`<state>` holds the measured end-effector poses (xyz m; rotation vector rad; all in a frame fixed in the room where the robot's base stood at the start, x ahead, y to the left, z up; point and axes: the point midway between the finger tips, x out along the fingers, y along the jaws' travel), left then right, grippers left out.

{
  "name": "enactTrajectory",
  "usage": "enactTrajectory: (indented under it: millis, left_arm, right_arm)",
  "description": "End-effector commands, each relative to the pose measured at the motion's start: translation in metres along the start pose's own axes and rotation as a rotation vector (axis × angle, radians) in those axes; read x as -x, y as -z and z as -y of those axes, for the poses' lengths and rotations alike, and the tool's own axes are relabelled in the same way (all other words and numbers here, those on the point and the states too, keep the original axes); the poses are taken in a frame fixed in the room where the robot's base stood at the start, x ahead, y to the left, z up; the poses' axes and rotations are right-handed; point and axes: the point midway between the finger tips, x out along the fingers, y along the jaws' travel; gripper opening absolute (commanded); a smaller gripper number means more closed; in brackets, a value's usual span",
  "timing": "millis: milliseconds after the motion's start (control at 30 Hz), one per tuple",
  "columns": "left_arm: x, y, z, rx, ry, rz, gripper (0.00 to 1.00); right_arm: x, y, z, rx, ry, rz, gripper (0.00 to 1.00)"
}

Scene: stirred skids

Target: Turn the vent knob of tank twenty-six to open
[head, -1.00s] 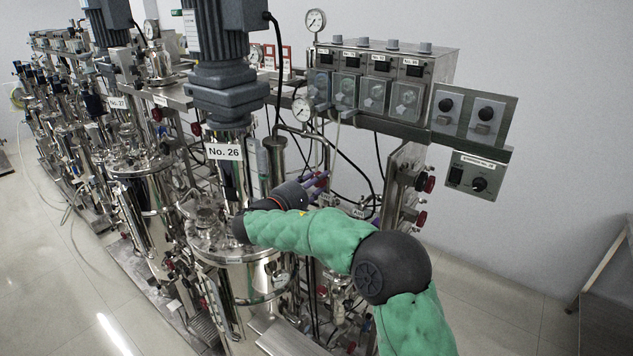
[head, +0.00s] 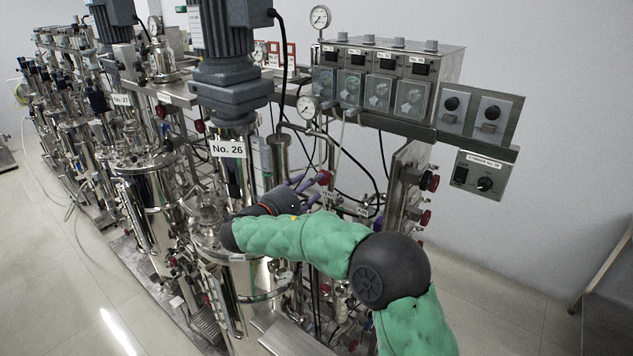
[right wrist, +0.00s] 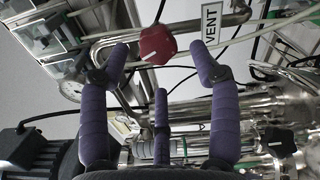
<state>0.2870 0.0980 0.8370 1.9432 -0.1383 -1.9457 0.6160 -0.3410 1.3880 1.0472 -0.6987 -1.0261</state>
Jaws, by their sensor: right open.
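The vent knob is red with a pale pointer mark; it shows in the right wrist view (right wrist: 156,45), beside a white VENT label (right wrist: 212,24). In the head view the red knob (head: 324,177) is just beyond my right gripper's fingertips. My right gripper (head: 307,188) is open and empty, its purple fingers apart. In the wrist view the fingertips (right wrist: 160,52) stand to either side of the knob, with gaps; I see no contact. Tank twenty-six (head: 255,280) stands below the "No. 26" label (head: 228,149). My left gripper is out of view.
Steel pipes and black cables surround the knob. A pressure gauge (head: 307,107) is above it, and a side panel with red knobs (head: 428,181) is to the right. A control box (head: 480,176) hangs on the wall side. Bare floor (head: 60,270) lies at the left.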

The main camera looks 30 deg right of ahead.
Motion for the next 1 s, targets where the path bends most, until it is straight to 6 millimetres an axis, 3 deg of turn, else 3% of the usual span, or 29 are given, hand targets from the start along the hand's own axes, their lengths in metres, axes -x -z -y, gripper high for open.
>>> enactTrajectory:
  millis: [200,400,600,1000]
  left_arm:
    - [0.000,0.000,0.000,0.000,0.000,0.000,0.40]
    - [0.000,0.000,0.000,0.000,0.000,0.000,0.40]
    - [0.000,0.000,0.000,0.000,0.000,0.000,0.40]
    - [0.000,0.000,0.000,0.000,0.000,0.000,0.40]
  right_arm:
    - [0.046,0.002,-0.001,0.001,-0.002,-0.005,0.63]
    - [0.072,0.002,0.000,0.002,-0.002,-0.003,0.63]
    - [0.082,0.002,0.000,0.002,-0.001,-0.003,0.63]
    - [0.082,0.002,0.000,0.002,-0.001,-0.002,0.63]
